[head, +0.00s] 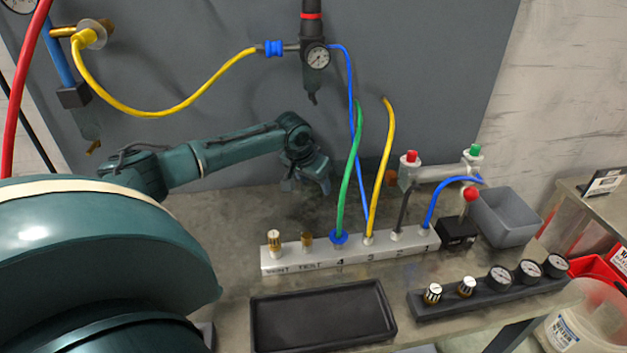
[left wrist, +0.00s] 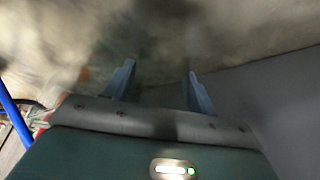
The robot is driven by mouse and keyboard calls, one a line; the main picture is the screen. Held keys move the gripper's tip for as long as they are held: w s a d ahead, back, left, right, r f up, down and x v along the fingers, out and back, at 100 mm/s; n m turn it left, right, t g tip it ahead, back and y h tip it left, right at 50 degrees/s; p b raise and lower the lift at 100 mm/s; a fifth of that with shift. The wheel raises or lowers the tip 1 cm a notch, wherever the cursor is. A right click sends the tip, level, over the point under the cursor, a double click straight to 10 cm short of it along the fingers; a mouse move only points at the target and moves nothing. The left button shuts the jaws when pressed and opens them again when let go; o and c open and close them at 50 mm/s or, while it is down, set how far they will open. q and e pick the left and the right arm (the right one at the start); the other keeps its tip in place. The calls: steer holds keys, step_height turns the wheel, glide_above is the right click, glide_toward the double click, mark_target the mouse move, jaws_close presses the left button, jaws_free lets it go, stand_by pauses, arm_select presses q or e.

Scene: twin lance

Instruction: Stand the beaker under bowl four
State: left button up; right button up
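My left gripper (head: 308,184) hangs fingers-down above the back of the bench, near the grey back panel. In the left wrist view its two fingers (left wrist: 159,88) are apart with nothing between them. I cannot make out a beaker in either view. A printed 4 marks one port on the white manifold block (head: 290,261), where a green hose (head: 348,175) plugs in. I cannot tell which thing is bowl four. My left gripper is behind and left of the hoses. My right gripper is not in view.
A dark tray (head: 320,318) lies in front of the manifold block. A black gauge strip (head: 450,303), a grey bin (head: 507,218) and a translucent tub (head: 592,318) are to the right. A regulator (head: 315,75) hangs on the panel. Yellow (head: 384,165) and blue hoses rise from the block.

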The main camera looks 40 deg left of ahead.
arm_select(q)
steer(key=shift+r, duration=0.1)
steer(key=v, duration=1.2)
steer(key=shift+d, duration=0.1)
stand_by(0.3)
